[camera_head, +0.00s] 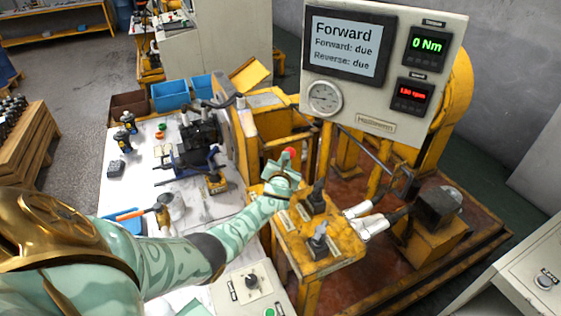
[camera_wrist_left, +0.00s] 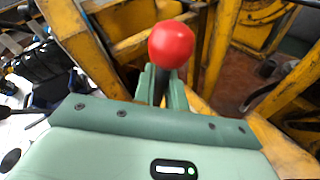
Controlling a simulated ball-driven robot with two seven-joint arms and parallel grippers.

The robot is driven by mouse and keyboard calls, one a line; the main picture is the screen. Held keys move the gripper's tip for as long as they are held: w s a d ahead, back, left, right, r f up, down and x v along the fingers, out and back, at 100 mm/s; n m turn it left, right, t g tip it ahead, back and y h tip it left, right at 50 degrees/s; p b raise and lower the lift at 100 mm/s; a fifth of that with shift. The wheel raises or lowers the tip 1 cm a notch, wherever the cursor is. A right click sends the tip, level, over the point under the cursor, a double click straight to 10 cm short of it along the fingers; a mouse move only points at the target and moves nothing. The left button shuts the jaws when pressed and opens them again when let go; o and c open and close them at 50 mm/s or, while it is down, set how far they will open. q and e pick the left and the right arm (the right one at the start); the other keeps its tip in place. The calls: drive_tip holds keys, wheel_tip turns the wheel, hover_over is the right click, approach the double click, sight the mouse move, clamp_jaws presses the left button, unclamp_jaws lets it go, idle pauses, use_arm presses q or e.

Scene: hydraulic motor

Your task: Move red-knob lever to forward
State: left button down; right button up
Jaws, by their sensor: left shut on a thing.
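The red-knob lever (camera_head: 289,153) stands on the yellow control stand (camera_head: 327,240); its red ball knob (camera_wrist_left: 171,44) is large in the left wrist view. My left gripper (camera_head: 282,172) is at the lever just below the knob. In the left wrist view its two green fingers (camera_wrist_left: 162,88) are shut on the lever's shaft, with the knob showing above them. The lever's base is hidden behind the gripper. The display screen (camera_head: 345,47) reads "Forward", with "Forward: due" and "Reverse: due" below.
The instrument panel (camera_head: 377,116) rises behind, showing 0 Nm. A white table (camera_head: 130,190) with tools and blue bins (camera_head: 170,96) lies to the left.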

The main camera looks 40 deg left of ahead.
use_arm(q)
drive_tip(key=shift+d, duration=0.1)
drive_tip(key=c, duration=1.5)
unclamp_jaws()
drive_tip(key=shift+w+f, duration=0.1)
drive_tip(key=shift+w, duration=0.05)
drive_tip(key=p+v, duration=0.7)
drive_tip(key=v, duration=0.8)
drive_tip(key=shift+s+d, duration=0.3)
drive_tip(key=shift+s, duration=0.35)
